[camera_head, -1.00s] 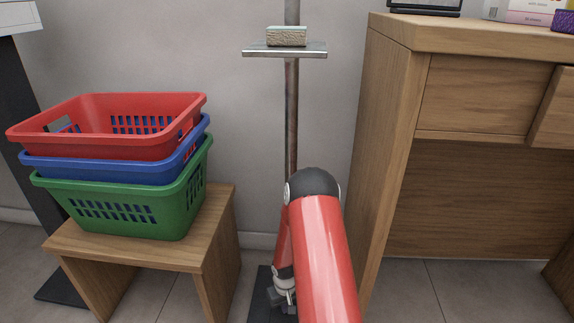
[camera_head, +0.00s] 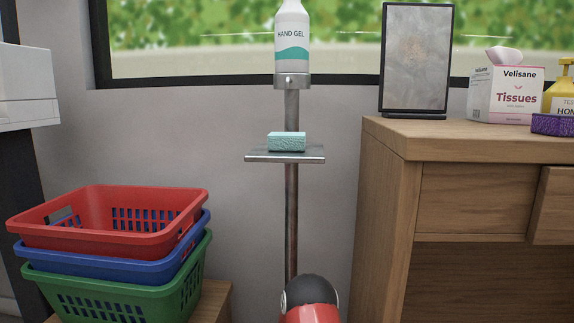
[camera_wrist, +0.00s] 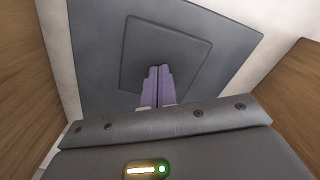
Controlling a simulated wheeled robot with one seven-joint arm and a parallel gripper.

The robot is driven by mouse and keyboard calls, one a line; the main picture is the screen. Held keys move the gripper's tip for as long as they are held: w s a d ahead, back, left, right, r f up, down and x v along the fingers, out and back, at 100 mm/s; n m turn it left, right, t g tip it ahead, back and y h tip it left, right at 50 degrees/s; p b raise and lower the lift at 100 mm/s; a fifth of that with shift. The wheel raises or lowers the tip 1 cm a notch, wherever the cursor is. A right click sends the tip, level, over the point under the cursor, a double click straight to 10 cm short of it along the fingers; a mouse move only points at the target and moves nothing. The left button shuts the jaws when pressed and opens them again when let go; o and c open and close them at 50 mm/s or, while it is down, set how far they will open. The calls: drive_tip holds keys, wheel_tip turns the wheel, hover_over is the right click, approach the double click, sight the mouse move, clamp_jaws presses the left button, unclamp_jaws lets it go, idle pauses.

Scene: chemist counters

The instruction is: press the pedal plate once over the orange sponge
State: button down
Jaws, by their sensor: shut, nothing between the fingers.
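My gripper (camera_wrist: 159,76) shows in the wrist view with its purple fingers shut and empty. The fingertips are over the small dark square pedal plate (camera_wrist: 190,38), which lies on a larger dark base plate (camera_wrist: 95,45); I cannot tell whether they touch it. In the head view a teal sponge (camera_head: 287,142) lies on the metal shelf (camera_head: 260,157) of the stand, below a white hand gel bottle (camera_head: 292,45). I see no orange sponge. The gripper and pedal are below the head view.
Stacked red, blue and green baskets (camera_head: 110,240) stand on a wooden stool at left. A wooden counter (camera_head: 385,190) is close at right, with a framed panel (camera_head: 416,60), a tissue box (camera_head: 508,97) and a purple sponge (camera_head: 553,125). A wall is behind the stand.

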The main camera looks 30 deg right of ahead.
drive_tip(key=shift+r+p, duration=1.05)
drive_tip(key=shift+r, duration=0.75)
drive_tip(key=shift+r, duration=0.1)
drive_tip(key=shift+r+p, duration=2.05)
drive_tip(key=shift+r, duration=0.8)
drive_tip(key=shift+r, duration=0.1)
drive_tip(key=s+a+r+t+h+p, duration=0.1)
drive_tip(key=a+r+p, duration=0.15)
drive_tip(key=r, duration=1.35)
drive_tip(key=s+a+r+t+h+p, duration=0.1)
drive_tip(key=a+r+t, duration=0.15)
drive_tip(key=r, duration=1.35)
drive_tip(key=s+a+r+t+y+p, duration=0.1)
drive_tip(key=s+a+r, duration=0.3)
drive_tip(key=s+r, duration=0.5)
drive_tip(key=s+a+r+t+y+p, duration=0.1)
drive_tip(key=s+a+r, duration=0.3)
drive_tip(key=s+r, duration=0.5)
drive_tip(key=shift+a+n+p, duration=0.35)
drive_tip(key=shift+n+p, duration=0.05)
drive_tip(key=shift+p, duration=0.2)
